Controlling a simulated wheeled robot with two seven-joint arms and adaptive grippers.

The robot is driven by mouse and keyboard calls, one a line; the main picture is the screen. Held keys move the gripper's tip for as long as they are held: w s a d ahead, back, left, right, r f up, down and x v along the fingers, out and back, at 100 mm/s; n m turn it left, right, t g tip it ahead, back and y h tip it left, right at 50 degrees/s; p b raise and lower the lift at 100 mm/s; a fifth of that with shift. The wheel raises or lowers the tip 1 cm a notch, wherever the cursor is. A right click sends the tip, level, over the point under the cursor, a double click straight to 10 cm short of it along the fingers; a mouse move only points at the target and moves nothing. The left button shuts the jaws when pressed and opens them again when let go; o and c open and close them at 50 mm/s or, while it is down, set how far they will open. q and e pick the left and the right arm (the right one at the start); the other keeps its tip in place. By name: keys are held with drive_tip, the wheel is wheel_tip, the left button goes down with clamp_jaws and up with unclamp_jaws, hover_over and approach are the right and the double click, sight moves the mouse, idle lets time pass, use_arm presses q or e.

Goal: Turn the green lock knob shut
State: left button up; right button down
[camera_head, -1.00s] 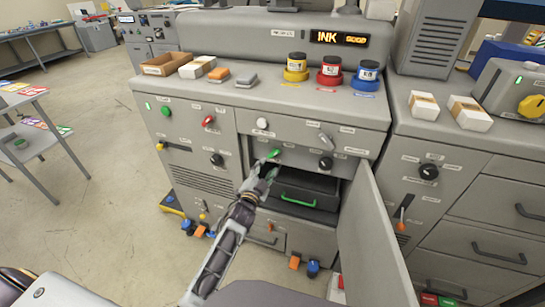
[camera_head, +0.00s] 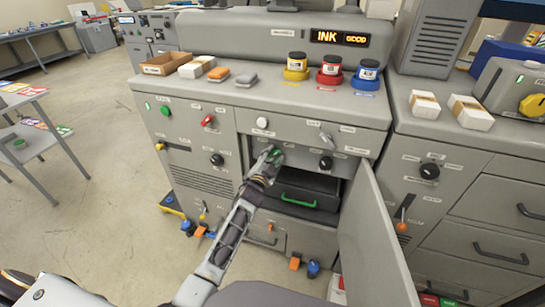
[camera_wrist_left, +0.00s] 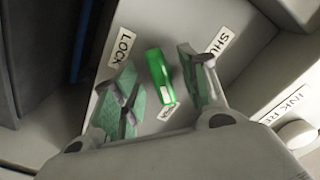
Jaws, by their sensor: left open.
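The green lock knob (camera_wrist_left: 160,77) sits on the grey panel inside the open cabinet, between a label reading LOCK and one partly reading SHU. In the left wrist view my left gripper (camera_wrist_left: 166,95) is open, with one green-padded finger on each side of the knob. Gaps show between the knob and both fingers. In the head view my left gripper (camera_head: 270,158) is at the panel and partly covers the knob (camera_head: 278,151). My right gripper is not in view.
The cabinet door (camera_head: 368,240) stands open to the right. A drawer with a green handle (camera_head: 299,201) is below the knob. A black knob (camera_head: 326,163) is to the right on the same panel. Ink jars (camera_head: 331,71) stand on the top.

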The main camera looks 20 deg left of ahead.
use_arm(q)
drive_tip(key=shift+w, duration=0.4)
drive_tip(key=shift+c, duration=0.9)
clamp_jaws()
